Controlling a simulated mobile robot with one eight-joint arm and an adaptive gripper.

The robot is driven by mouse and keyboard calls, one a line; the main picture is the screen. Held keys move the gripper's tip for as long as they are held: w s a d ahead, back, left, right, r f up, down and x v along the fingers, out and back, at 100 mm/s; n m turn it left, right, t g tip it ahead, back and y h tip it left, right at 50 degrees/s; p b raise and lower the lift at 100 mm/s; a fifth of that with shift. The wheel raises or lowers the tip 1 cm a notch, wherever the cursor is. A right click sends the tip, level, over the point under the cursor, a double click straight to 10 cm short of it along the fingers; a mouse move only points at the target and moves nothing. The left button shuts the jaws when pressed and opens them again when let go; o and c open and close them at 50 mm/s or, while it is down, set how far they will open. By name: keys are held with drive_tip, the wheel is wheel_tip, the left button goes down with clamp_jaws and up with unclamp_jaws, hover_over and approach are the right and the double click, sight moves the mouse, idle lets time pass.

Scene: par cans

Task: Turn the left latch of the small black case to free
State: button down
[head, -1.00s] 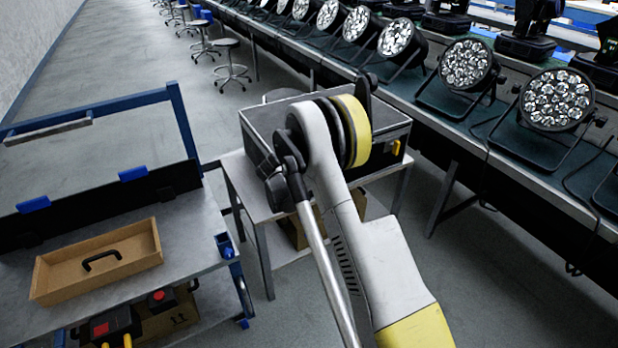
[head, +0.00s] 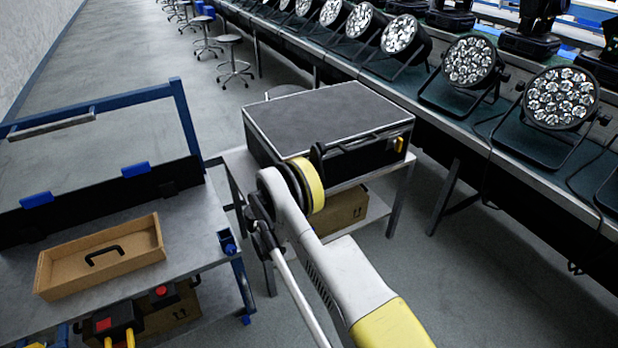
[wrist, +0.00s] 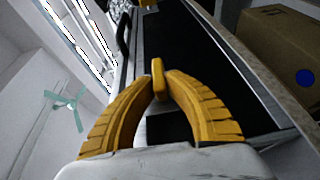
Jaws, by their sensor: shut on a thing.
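The small black case (head: 325,112) lies on a small metal table, its dark top and light metal edges clear in the head view. It also fills the middle of the wrist view (wrist: 205,60). Its left latch (wrist: 158,72), a small yellow tab, stands between the yellow fingertips of my gripper (wrist: 158,88), which is shut on it. In the head view my arm hides this latch and my gripper. The black handle (wrist: 124,35) lies between the latches.
A cardboard box (head: 345,212) sits below the case on the lower shelf. A workbench with a brown tray (head: 140,245) stands at the left. A long bench of par cans (head: 470,62) runs along the right. Floor is open between.

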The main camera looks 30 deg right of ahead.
drive_tip(key=shift+h, duration=0.3)
drive_tip(key=c, duration=1.4)
unclamp_jaws()
drive_tip(key=shift+d, duration=0.1)
drive_tip(key=v, duration=1.2)
